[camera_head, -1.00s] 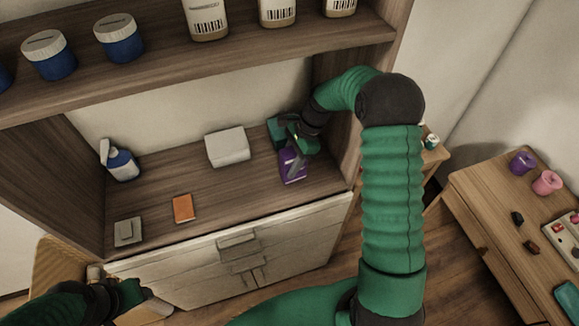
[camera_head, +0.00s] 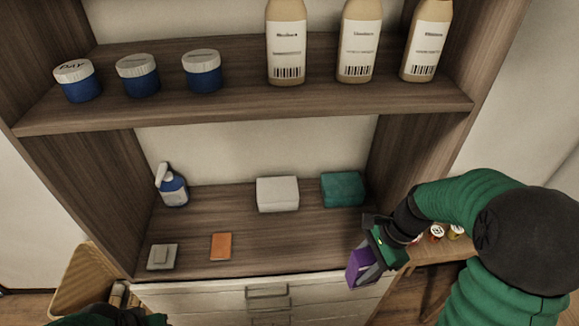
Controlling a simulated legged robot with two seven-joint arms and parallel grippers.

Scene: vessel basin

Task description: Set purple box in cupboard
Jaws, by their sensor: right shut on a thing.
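The purple box (camera_head: 361,268) is held in my right gripper (camera_head: 372,262), which is shut on it. The box is tilted and overlaps the right front edge of the cupboard's lower shelf (camera_head: 225,257) in the picture. I cannot tell whether it touches that edge. The cupboard is brown wood, open at the front, with an upper shelf (camera_head: 240,104) above. A little of my left arm shows at the bottom left edge, and its fingers are hidden.
The lower shelf holds a spray bottle (camera_head: 173,188), white box (camera_head: 277,194), teal box (camera_head: 343,189), orange item (camera_head: 221,246) and grey item (camera_head: 162,257). Its middle front is clear. Jars and bottles line the upper shelf. The right side wall (camera_head: 408,155) stands near my arm.

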